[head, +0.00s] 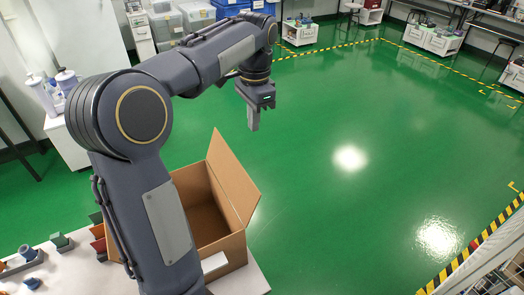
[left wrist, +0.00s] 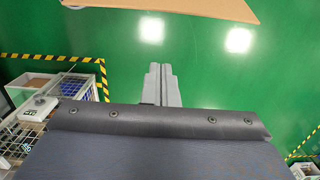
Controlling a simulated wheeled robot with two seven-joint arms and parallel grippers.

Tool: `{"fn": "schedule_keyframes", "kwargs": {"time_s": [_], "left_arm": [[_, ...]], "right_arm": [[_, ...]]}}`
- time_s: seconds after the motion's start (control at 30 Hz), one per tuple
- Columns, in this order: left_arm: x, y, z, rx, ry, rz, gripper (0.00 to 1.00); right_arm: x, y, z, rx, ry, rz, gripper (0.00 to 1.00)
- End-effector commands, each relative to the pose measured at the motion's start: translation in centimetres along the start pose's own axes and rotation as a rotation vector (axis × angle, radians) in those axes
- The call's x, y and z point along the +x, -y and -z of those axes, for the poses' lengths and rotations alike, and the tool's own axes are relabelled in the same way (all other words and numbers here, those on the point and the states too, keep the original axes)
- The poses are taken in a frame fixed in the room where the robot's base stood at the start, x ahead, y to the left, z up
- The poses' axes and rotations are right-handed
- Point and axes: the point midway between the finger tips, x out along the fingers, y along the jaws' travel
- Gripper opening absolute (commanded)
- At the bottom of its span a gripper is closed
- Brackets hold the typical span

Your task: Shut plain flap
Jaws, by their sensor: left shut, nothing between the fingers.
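An open brown cardboard box (head: 226,250) stands on a white table at the bottom of the head view. Its plain flap (head: 233,177) stands up and leans outward along the box's right edge. My left arm hides the box's left part, so any flap there cannot be seen. My left gripper (head: 253,120) is shut and empty, pointing down, above and beyond the flap and apart from it. In the left wrist view its closed fingers (left wrist: 162,84) show over the green floor, with a cardboard edge (left wrist: 205,8) at the top. My right gripper is not in view.
The white table (head: 250,282) also holds several small testers (head: 22,260) at the far left. A white cabinet with bottles (head: 65,140) stands behind my left arm. The green floor (head: 330,200) to the right of the box is clear.

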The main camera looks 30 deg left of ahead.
Motion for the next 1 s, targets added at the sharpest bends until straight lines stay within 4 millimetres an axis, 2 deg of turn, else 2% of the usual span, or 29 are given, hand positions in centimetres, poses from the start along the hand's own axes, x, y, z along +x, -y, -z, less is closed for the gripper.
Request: {"fn": "schedule_keyframes", "kwargs": {"time_s": [0.17,0.6,0.67,0.8,1.0], "left_arm": [[1.2,0.2,0.1,0.004,0.011,0.002,0.0],[10.2,0.2,0.0,0.003,0.011,0.0,0.0],[9.3,0.2,-1.0,0.0,0.005,0.003,0.0],[8.8,0.2,-2.7,0.001,0.005,0.002,0.0],[8.6,0.2,-3.7,0.002,0.006,0.002,0.0]], "right_arm": [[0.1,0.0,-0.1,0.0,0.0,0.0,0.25],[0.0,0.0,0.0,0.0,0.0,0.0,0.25],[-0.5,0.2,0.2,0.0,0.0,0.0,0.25],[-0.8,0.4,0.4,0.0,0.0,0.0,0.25],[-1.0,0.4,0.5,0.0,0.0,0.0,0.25]]}}
